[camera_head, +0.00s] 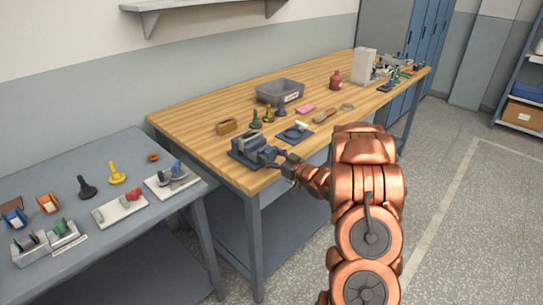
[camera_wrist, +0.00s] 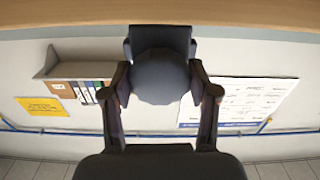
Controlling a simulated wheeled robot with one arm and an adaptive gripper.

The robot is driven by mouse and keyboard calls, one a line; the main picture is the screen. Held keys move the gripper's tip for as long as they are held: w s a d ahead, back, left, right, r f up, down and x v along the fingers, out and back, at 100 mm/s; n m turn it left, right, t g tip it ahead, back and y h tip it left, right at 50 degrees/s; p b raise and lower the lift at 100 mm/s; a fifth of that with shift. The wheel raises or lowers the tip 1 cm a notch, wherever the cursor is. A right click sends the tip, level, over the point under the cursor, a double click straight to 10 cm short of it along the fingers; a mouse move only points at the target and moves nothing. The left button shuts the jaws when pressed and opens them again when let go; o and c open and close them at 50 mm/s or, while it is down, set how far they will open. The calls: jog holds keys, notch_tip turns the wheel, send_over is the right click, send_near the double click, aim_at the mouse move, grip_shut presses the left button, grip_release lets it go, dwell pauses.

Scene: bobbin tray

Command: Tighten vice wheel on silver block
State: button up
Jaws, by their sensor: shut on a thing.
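The blue-grey vice (camera_head: 246,147) stands at the near front corner of the wooden bench (camera_head: 200,150). In the wrist view, its dark round wheel (camera_wrist: 160,82) sits between my two fingertips, with the squarer vice body (camera_wrist: 160,38) behind it. My gripper (camera_wrist: 161,88) is shut on the wheel, one finger on each side. In the head view, my gripper (camera_head: 289,168) reaches the vice's right side from the front, and the wheel is hard to make out there. I cannot clearly tell the silver block from the vice body.
Close around the vice are a yellow-brown block (camera_head: 226,127), a blue plate (camera_head: 294,134) with a pale part, and several small upright pieces. A grey table (camera_head: 110,245) with fixtures is at left.

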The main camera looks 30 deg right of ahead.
jog(key=o, duration=1.2)
jog(key=shift+c, duration=0.2)
jog(key=v, duration=1.2)
jog(key=shift+r, duration=0.1)
